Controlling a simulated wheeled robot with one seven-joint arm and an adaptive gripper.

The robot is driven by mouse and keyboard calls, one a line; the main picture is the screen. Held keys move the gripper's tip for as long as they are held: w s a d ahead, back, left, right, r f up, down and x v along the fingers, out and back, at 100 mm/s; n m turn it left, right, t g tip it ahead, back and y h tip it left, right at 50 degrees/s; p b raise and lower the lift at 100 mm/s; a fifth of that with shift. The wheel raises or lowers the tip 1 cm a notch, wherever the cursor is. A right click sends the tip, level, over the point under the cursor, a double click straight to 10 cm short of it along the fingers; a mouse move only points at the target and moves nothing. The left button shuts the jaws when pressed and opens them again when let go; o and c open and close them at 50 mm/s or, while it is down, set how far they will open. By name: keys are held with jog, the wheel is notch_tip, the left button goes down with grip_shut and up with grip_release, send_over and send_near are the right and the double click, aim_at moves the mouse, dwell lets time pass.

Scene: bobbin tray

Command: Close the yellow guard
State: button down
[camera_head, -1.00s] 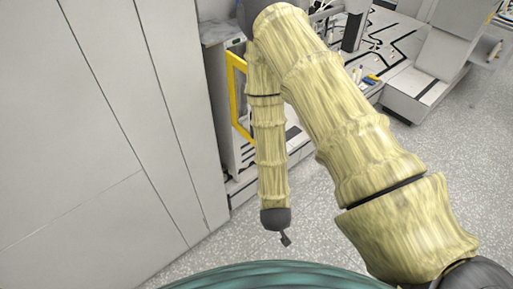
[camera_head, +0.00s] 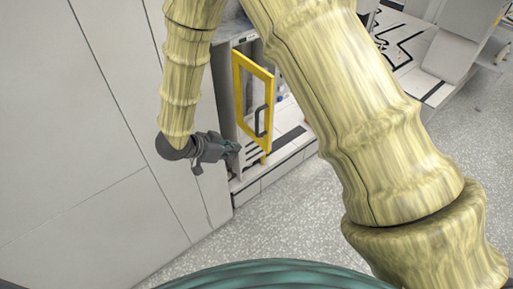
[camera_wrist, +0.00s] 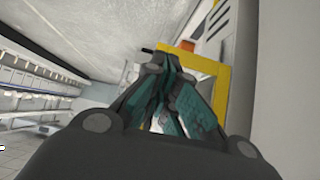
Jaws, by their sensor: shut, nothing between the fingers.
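The yellow guard (camera_head: 237,90) is a rectangular frame with a clear middle and a dark handle (camera_head: 260,121). It stands swung out from the opening of a grey cabinet in the head view. My gripper (camera_head: 236,149) is shut and empty, at the guard's lower left, close to its bottom corner. In the wrist view, a part of the yellow guard (camera_wrist: 207,64) shows just beyond the shut fingers (camera_wrist: 163,58). I cannot tell whether the fingers touch it.
Tall plain cabinet panels (camera_head: 90,150) stand close at the left. A low white ledge (camera_head: 275,172) runs below the guard. Speckled floor (camera_head: 290,220) is open in front. A workbench (camera_head: 415,50) with black lines stands at the back right.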

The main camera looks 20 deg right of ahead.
jog(key=p, duration=0.2)
send_near(268, 148)
notch_tip(268, 148, down, 3)
jog(key=shift+w+d+f+p, duration=0.1)
jog(key=shift+w+d+p, duration=0.15)
jog(key=shift+d, duration=0.3)
jog(key=shift+w+d+f+p, duration=0.1)
jog(key=shift+w+d+p, duration=0.15)
jog(key=shift+d, duration=0.25)
jog(key=shift+w+d+f+p, duration=0.1)
jog(key=shift+w+d+p, duration=0.15)
jog(key=shift+d, duration=0.3)
